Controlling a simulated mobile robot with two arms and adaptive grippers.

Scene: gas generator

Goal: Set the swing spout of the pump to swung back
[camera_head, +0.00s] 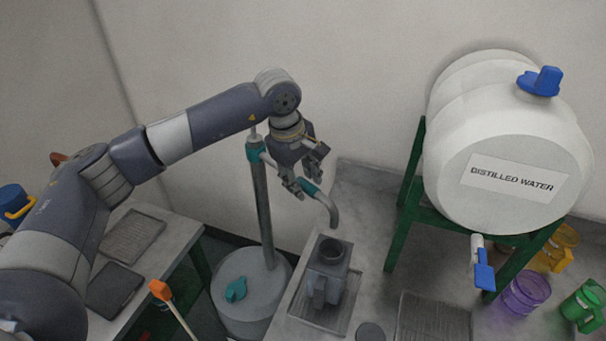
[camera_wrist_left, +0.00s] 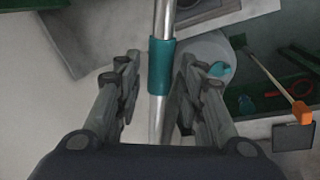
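The pump has a grey pipe (camera_head: 264,215) rising from a round drum (camera_head: 252,296) with a teal cap. Its swing spout (camera_head: 333,213) runs right from the pipe's top, with a teal sleeve (camera_head: 309,187), and its bent end hangs above a grey jug (camera_head: 328,270) on the counter. My left gripper (camera_head: 303,184) is at the spout from above. In the left wrist view its fingers stand open on both sides of the teal sleeve (camera_wrist_left: 161,66), with a visible gap on the left side. The gripper hides the spout's middle. My right gripper is not in view.
A white distilled water barrel (camera_head: 500,145) on a green stand occupies the right, with coloured mugs (camera_head: 525,292) below. A lower bench (camera_head: 185,235) is at left. An orange-ended stick (camera_head: 160,289) stands near the drum. The wall (camera_head: 350,70) is close behind.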

